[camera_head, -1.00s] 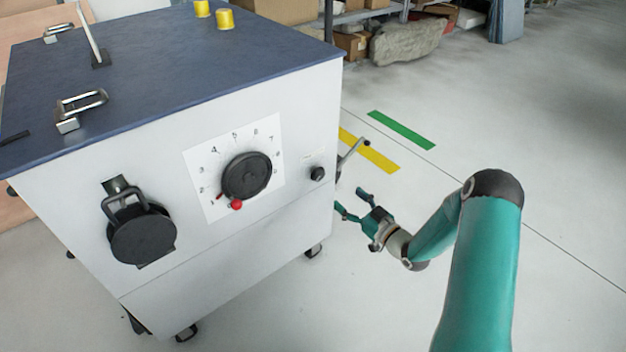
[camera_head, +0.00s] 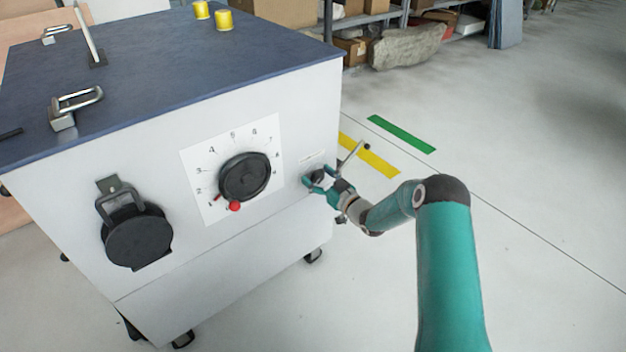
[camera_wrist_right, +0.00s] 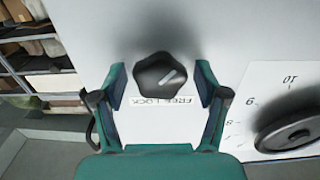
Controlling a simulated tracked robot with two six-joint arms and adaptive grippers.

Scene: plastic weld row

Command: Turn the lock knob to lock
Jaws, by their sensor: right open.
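The lock knob (camera_head: 317,176) is a small black knob on the white front panel of the cabinet, near its right edge. My right gripper (camera_head: 318,181) is at the knob. Its open fingers (camera_wrist_right: 160,82) stand on either side of the knob, with gaps showing on both sides. My left gripper is not in view.
A large black dial (camera_head: 245,177) with a red knob (camera_head: 234,206) and a numbered scale is left of the lock knob. A black round latch (camera_head: 138,238) is farther left. A metal lever (camera_head: 352,156) sticks out at the cabinet's right side. Floor on the right is clear.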

